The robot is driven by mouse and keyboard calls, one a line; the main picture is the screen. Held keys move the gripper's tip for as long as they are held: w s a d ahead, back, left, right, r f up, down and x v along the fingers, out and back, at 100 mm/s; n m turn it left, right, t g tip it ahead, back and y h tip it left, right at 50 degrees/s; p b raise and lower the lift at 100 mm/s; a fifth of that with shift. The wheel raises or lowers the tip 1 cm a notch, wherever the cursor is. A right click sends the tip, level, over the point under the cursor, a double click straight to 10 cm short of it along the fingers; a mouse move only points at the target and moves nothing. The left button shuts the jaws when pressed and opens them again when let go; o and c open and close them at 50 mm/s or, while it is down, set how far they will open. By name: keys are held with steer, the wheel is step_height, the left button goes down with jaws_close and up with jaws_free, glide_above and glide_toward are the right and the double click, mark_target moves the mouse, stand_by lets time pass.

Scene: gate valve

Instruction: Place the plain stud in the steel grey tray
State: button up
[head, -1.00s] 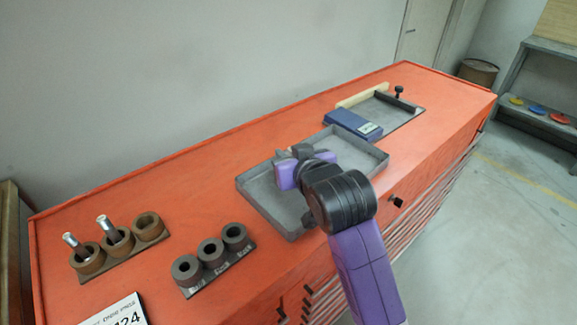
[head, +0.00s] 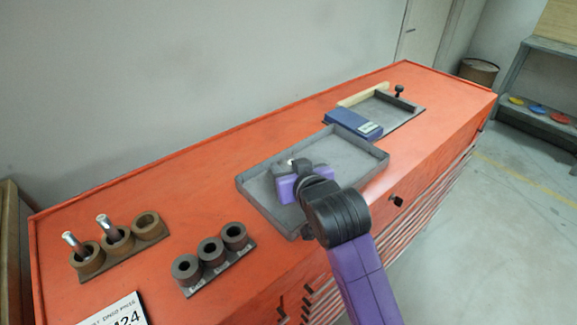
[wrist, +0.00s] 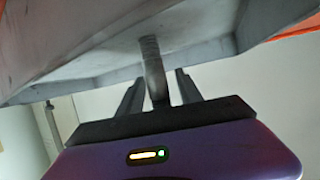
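The steel grey tray (head: 342,147) lies in the middle of the orange bench top. My gripper (head: 297,168) is low over the tray's left part. In the wrist view, a grey stud (wrist: 153,68) stands between the two fingers of my gripper (wrist: 160,88), with its far end at the tray floor (wrist: 100,72). A gap shows on each side of the stud, so the fingers look open around it. In the head view only a small bright tip of it shows by the fingers.
Brown cups (head: 149,227) on the left hold two silver-topped studs (head: 107,224); one cup is empty. A row of dark empty cups (head: 211,250) stands in front. A blue box (head: 350,123) and another tray (head: 408,118) with a black knob lie behind the steel grey tray.

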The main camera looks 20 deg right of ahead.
steer(key=shift+r, duration=0.2)
steer(key=v, duration=1.2)
steer(key=shift+f, duration=0.1)
